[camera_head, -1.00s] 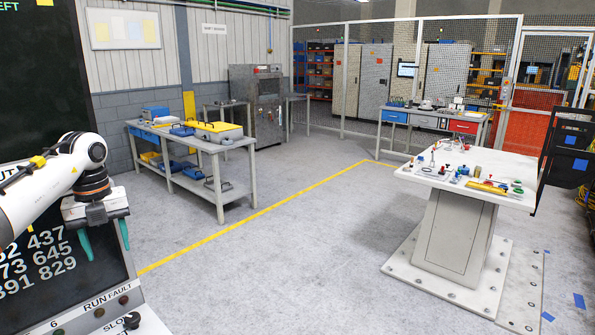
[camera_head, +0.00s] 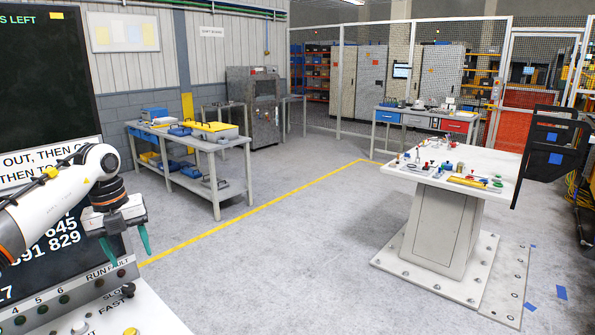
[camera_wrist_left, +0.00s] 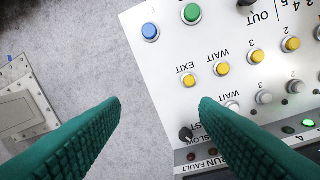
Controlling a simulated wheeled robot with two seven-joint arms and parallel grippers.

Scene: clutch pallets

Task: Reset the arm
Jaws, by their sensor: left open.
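My left arm comes in from the left in the head view. Its gripper (camera_head: 128,251) hangs with green fingers pointing down, open and empty, in front of a dark display board (camera_head: 40,75). In the left wrist view the two green fingers (camera_wrist_left: 160,112) stand wide apart with nothing between them. A white control panel (camera_wrist_left: 165,80) lies below, under the right-hand finger, with blue, green and yellow buttons and a black knob (camera_wrist_left: 186,134). The panel also shows at the bottom left of the head view (camera_head: 150,312). My right gripper is not in view.
A grey workbench (camera_head: 215,144) with yellow and blue items stands at left. A mesh fence (camera_head: 350,80) closes the back. The middle floor is clear.

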